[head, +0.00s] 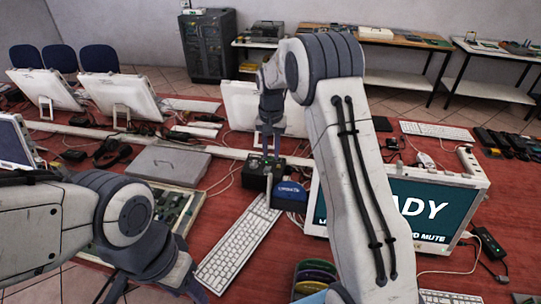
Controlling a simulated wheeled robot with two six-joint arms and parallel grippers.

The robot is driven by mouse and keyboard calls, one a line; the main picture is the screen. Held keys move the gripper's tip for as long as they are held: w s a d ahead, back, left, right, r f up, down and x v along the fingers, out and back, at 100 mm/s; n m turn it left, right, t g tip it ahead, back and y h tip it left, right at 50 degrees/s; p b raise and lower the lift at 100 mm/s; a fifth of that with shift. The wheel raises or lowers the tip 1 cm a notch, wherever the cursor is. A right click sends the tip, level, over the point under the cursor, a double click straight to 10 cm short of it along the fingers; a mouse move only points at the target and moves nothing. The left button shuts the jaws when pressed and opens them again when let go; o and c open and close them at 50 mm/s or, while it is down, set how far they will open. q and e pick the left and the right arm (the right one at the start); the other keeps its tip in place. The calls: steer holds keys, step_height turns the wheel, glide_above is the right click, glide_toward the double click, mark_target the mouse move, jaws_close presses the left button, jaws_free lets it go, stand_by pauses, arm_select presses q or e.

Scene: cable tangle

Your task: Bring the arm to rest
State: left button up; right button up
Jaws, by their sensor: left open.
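My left arm comes in from the left. Its wrist bends down to the bottom edge, where my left gripper (148,287) shows only in part, open, over the table's near left side. Its fingertips are cut off or hidden. My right arm rises from the bottom, bends over at the top, and points my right gripper (271,150) down in mid-table. Its narrow fingers are just above or behind a small black box (257,178); I cannot tell whether they touch it or how far apart they are. A dark blue labelled block (288,196) is beside the box.
The red table (225,291) holds a white keyboard (237,246), a grey closed case (167,163), a green circuit board (176,213), loose cables and a monitor reading "READY" in part (425,212). Coloured discs (315,274) sit at the near edge. More monitors stand behind.

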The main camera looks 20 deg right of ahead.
steer(key=s+a+r+n, duration=0.3)
steer(key=s+a, duration=0.3)
steer(key=a, duration=0.1)
steer(key=s+a+r+n, duration=0.3)
steer(key=s+a, duration=0.3)
steer(key=a, duration=0.1)
steer(key=s+a+n, duration=0.2)
steer(key=s+n, duration=0.2)
steer(key=s, duration=0.8)
steer(key=s+a+n+y+b, duration=0.1)
steer(key=s+a+n, duration=0.1)
steer(key=s, duration=1)
steer(key=shift+s+n, duration=0.25)
steer(key=shift+n, duration=0.65)
steer(key=shift+a, duration=0.15)
